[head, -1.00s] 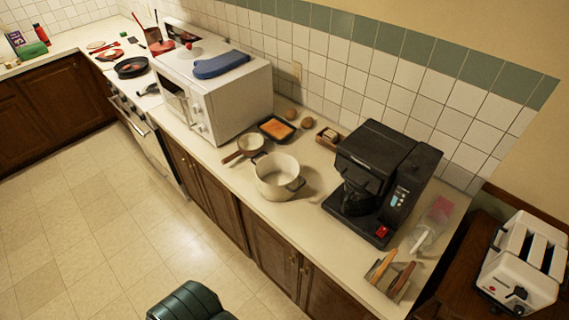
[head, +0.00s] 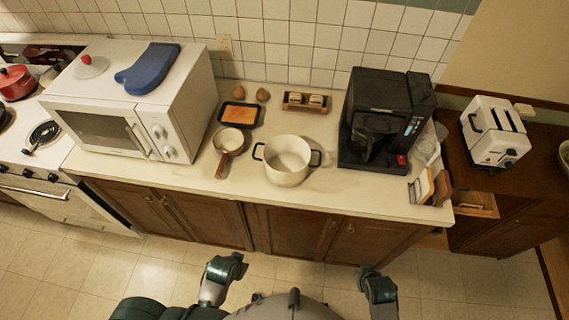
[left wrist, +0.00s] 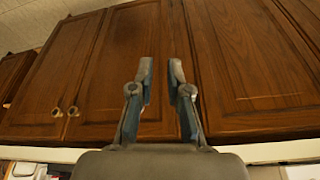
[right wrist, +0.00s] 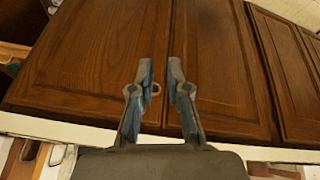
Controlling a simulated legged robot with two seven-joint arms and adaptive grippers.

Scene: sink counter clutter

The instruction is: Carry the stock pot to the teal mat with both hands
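The stock pot (head: 287,160) is cream with two dark side handles. It stands upright on the counter in the middle of the head view. I see no teal mat in any view. My left gripper (left wrist: 161,82) is open and empty in front of brown cabinet doors in the left wrist view. My right gripper (right wrist: 161,80) is likewise open and empty before cabinet doors in the right wrist view. Parts of both my arms show low in the head view, short of the counter and apart from the pot. The fingertips are not clear there.
A small saucepan (head: 229,141) stands close left of the pot. A black tray (head: 226,122) with orange content lies behind it. The microwave (head: 130,110) is left, the coffee maker (head: 383,118) right. A wooden holder (head: 307,102) sits behind. Bare counter (head: 345,190) lies at front right.

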